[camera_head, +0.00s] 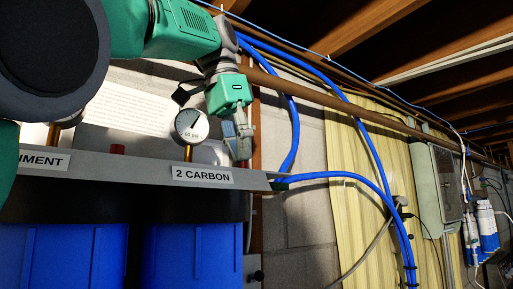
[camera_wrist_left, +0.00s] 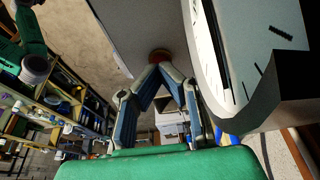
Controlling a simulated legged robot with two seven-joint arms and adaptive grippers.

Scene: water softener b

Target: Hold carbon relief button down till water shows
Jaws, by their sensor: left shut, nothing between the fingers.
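The "2 CARBON" label (camera_head: 202,175) is on the grey bracket (camera_head: 70,183) above the blue filter housings (camera_head: 190,255). A round gauge (camera_head: 191,125) stands above the label. My left gripper (camera_head: 241,155) is shut and empty, pointing down at the bracket just right of that gauge. In the left wrist view, the closed fingertips (camera_wrist_left: 160,68) overlap a round red button (camera_wrist_left: 160,54) on the grey surface. I cannot tell whether they press it. In the head view this button is hidden by the gripper. No water shows. My right gripper is not in view.
Another red button (camera_head: 118,149) sits on the bracket between the labels. A gauge dial (camera_wrist_left: 236,60) is close beside the left fingers in the wrist view. Blue hoses (camera_head: 350,176) run to the right of the bracket, and a brown pipe (camera_head: 330,104) runs behind.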

